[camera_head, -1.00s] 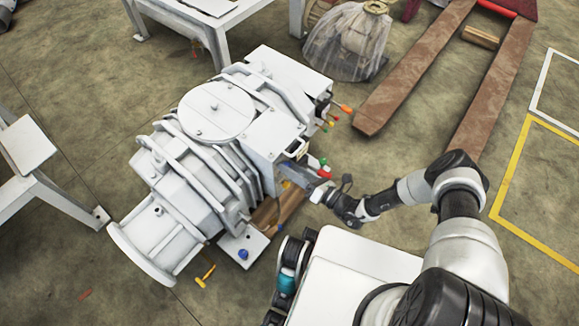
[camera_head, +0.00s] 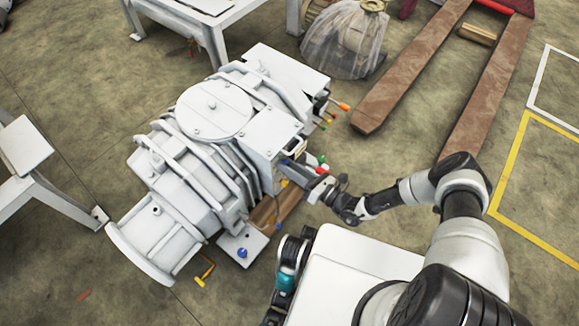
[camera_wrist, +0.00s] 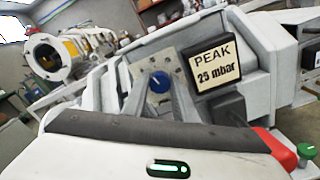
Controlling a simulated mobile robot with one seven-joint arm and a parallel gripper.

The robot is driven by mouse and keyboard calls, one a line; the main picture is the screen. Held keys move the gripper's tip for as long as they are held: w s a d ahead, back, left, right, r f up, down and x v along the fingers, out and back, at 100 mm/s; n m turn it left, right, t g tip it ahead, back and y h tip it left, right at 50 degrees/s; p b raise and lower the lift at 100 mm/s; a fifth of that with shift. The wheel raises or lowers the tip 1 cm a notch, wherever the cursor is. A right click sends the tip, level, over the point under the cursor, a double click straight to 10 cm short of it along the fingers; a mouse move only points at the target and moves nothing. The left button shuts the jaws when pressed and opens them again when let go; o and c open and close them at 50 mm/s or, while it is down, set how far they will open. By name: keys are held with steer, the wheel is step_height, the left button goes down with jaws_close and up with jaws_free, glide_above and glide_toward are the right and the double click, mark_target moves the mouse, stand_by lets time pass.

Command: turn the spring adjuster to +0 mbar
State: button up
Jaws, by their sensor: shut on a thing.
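In the wrist view my gripper's white housing and dark edge fill the bottom. Just beyond them are a blue knob (camera_wrist: 159,82) on a grey plate and a sign (camera_wrist: 215,63) reading PEAK 25 mbar.
A green knob (camera_wrist: 307,151) stands at the lower right of the wrist view. Coloured levers (camera_head: 326,117) stick out of the machine above my gripper. A wrapped bundle (camera_head: 345,38) and a brown pallet-truck fork (camera_head: 415,65) are behind.

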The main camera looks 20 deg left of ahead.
steer(key=shift+s+a+n, duration=0.1)
steer(key=shift+s+n, duration=0.05)
steer(key=shift+n, duration=7.55)
steer(key=o, duration=1)
steer(key=shift+o, duration=0.2)
